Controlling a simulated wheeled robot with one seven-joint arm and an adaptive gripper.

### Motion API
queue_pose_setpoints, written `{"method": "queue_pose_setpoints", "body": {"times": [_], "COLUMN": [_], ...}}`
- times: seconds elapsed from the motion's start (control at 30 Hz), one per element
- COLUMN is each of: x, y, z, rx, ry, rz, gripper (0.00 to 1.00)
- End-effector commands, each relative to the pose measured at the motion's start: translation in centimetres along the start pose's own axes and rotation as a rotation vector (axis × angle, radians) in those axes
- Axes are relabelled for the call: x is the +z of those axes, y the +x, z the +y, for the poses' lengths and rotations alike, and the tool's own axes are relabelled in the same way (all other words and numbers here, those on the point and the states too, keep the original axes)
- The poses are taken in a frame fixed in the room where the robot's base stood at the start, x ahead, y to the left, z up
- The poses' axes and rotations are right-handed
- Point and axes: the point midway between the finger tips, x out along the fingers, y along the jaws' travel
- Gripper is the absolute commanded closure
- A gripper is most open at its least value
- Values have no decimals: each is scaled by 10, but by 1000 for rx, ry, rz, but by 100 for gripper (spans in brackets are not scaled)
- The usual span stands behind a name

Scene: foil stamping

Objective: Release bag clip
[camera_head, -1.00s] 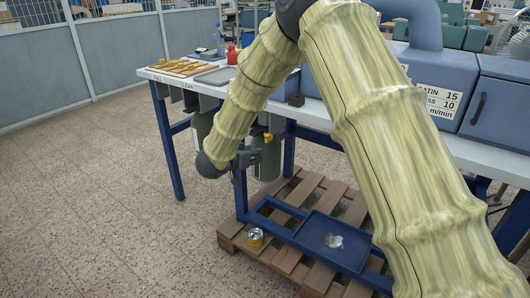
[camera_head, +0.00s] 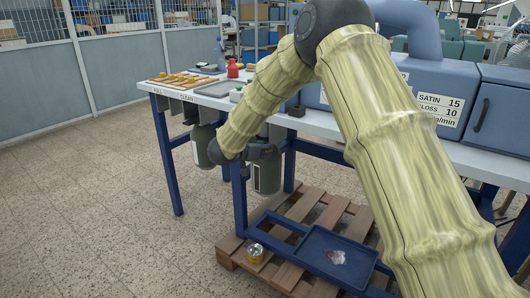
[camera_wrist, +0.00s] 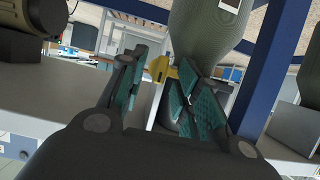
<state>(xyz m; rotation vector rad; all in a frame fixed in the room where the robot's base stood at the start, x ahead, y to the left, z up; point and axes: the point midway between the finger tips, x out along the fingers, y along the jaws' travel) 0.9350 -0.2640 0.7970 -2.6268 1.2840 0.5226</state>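In the wrist view, my gripper (camera_wrist: 165,95) is open, its two teal-padded fingers apart. A yellow bag clip (camera_wrist: 160,69) lies just beyond the gap between the fingers, at the narrow end of a grey-green bag (camera_wrist: 208,35). The right finger covers part of the clip; I cannot tell whether they touch. In the head view, one grey-green bag (camera_head: 201,146) and a second bag (camera_head: 264,172) hang below the table (camera_head: 325,122). The end of my arm is between them, and the gripper and clip are hidden there.
Blue table legs (camera_head: 240,198) stand close to the bags. The floor at left is clear.

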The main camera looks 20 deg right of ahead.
Motion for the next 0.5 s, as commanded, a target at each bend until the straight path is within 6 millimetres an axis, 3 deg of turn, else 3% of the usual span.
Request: {"method": "queue_pose_setpoints", "body": {"times": [0.2,0.47,0.5], "x": [1,1,1], "y": [12,13,13], "z": [0,0,0], "rx": [-1,-1,-1], "ry": [0,0,0], "rz": [-1,-1,-1], "gripper": [67,67,71]}}
